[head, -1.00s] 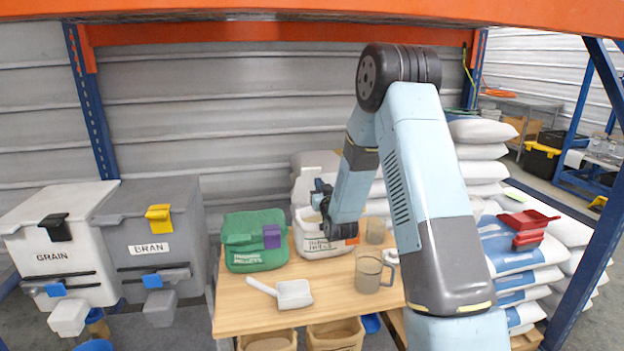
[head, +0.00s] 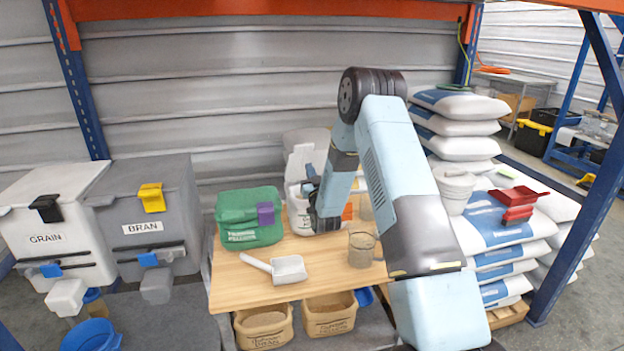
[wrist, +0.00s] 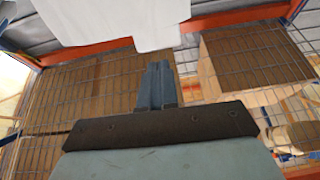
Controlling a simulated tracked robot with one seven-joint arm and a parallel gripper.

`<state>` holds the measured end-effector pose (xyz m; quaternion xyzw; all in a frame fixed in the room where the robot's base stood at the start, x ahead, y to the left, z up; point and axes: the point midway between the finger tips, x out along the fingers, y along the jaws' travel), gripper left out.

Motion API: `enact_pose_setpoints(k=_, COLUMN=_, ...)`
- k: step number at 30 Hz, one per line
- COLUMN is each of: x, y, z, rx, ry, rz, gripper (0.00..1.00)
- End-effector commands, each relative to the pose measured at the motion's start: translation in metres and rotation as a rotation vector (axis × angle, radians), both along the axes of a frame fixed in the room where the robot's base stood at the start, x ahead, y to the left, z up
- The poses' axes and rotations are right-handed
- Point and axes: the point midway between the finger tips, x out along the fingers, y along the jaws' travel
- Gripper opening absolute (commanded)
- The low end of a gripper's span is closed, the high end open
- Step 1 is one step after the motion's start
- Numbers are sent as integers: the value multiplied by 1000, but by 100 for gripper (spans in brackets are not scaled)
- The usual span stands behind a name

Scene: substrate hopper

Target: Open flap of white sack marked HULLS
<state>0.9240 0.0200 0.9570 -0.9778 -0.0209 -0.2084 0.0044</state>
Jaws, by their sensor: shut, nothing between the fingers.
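The white sack (head: 298,217) stands on the wooden table right of the green sack. My gripper (head: 306,176) is at the upper part of the white sack, pointing upward. In the wrist view my gripper's fingers (wrist: 157,70) are shut together with nothing between them. A white angular sheet (wrist: 112,20) hangs just beyond the fingertips there, perhaps part of the sack; I cannot tell if they touch.
A green sack (head: 249,218) with a purple clip stands at left. A white scoop (head: 289,269) and a clear jug (head: 362,249) are on the table. Stacked sacks (head: 505,222) fill the right. Wire mesh and boxes (wrist: 257,60) are overhead.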

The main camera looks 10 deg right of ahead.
Motion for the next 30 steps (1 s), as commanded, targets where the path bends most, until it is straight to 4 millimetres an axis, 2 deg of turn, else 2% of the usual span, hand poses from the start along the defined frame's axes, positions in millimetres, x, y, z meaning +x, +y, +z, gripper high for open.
enact_pose_setpoints(k=9, x=49, y=2, z=23, rx=0, ry=-2, rz=0, gripper=0)
enact_pose_setpoints(k=15, x=68, y=3, z=31, rx=0, ry=0, rz=0, gripper=0)
enact_pose_setpoints(k=30, x=75, y=3, z=34, rx=0, ry=1, rz=0, gripper=0)
